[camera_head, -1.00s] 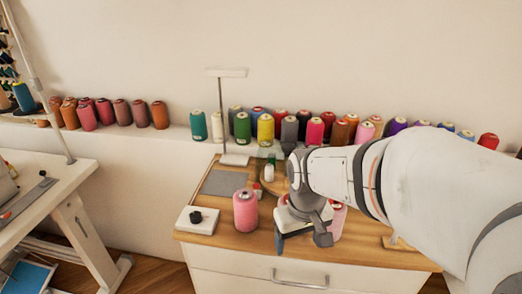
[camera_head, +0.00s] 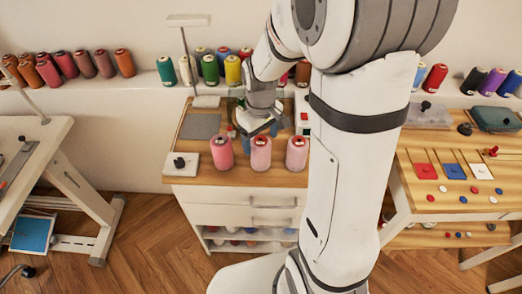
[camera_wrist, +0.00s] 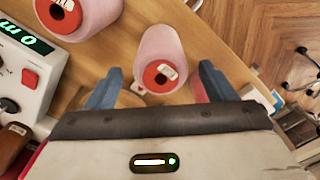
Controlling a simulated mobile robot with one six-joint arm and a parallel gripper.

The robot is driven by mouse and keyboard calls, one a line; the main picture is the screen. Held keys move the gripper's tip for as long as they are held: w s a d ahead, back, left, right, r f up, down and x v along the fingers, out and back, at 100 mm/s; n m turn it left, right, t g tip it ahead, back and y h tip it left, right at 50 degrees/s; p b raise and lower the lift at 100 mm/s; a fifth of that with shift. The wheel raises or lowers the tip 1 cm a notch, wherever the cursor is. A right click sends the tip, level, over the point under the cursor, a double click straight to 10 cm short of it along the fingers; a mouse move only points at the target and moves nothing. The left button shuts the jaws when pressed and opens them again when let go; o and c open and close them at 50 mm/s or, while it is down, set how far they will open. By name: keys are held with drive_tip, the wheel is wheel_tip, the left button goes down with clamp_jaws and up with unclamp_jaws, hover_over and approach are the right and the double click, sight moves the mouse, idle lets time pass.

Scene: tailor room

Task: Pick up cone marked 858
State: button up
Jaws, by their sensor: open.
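Three pink thread cones stand upright in a row on the wooden cabinet top: left (camera_head: 222,154), middle (camera_head: 261,154) and right (camera_head: 296,153). Their number labels are too small to read. My gripper (camera_head: 262,126) is open and empty, above the cabinet top just behind the row. In the wrist view its two blue-grey fingers (camera_wrist: 160,86) lie left and right of one pink cone (camera_wrist: 162,42), whose red core and white label face me. I cannot tell its height relation to the fingertips. A second pink cone (camera_wrist: 88,14) is at the upper left there.
A white device with a green display (camera_wrist: 22,38) and red button is left in the wrist view. A small white box with a black knob (camera_head: 181,164) sits left of the cones. A thread stand (camera_head: 190,60) and shelf cones are behind. A table (camera_head: 450,190) stands right.

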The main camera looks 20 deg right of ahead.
drive_tip(key=shift+f, duration=1.95)
drive_tip(key=shift+c, duration=0.6)
drive_tip(key=c, duration=1)
